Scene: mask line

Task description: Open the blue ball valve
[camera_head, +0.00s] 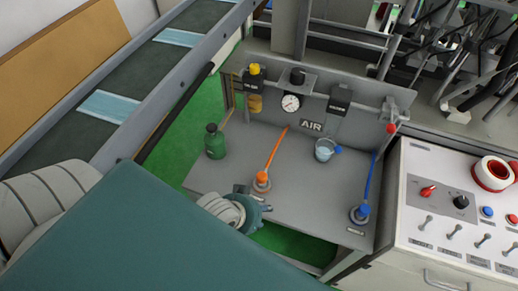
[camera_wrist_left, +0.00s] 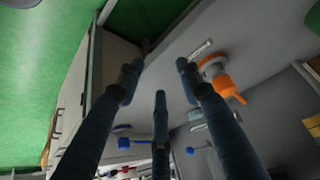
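A blue-capped valve fitting (camera_head: 361,212) stands near the front right of the grey work plate, with a blue line (camera_head: 371,178) running from it toward the back panel. Blue parts also show small and far off in the left wrist view (camera_wrist_left: 125,143); I cannot tell exactly which is the valve. My left gripper (camera_head: 262,208) is over the plate's front edge, left of the blue fitting and apart from it. In the left wrist view its fingers (camera_wrist_left: 158,82) are spread, with nothing between them. My right gripper is not in view.
An orange-capped fitting (camera_head: 262,181) stands close to my left gripper, also in the wrist view (camera_wrist_left: 222,84). A green bottle (camera_head: 214,141), a small cup (camera_head: 325,150) and a gauge (camera_head: 291,103) are behind. A control panel (camera_head: 455,205) is at right. The plate between the fittings is clear.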

